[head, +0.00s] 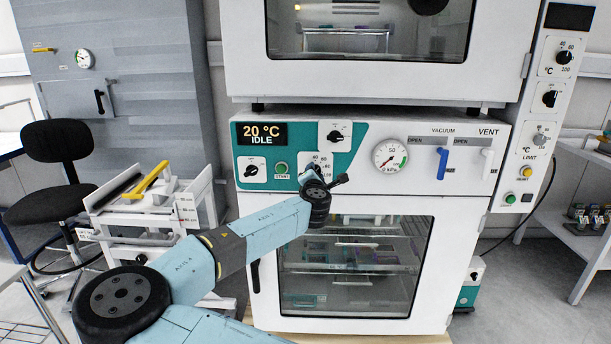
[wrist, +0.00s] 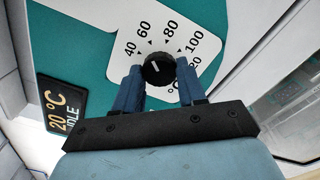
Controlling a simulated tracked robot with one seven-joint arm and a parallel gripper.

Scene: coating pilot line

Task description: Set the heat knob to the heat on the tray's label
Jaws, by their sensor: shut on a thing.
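The heat knob (wrist: 158,70) is a small black knob on a white dial marked from 40 to 100 and beyond. Its short white mark points up and left in the wrist view, roughly toward the 40–60 side; the exact setting is hard to tell. My gripper (wrist: 160,80) has its two blue fingers shut on the knob, one on each side. In the head view my gripper (head: 316,172) is at the dial on the teal panel, and my wrist hides the knob. Trays show dimly behind the lower oven's window (head: 355,262); no label on them is readable.
The display (head: 261,134) reads 20 °C IDLE. Another knob (head: 251,170), a green START button (head: 281,168) and an upper knob (head: 337,136) are close by. A pressure gauge (head: 391,156) and blue vacuum lever (head: 442,162) are to the right.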

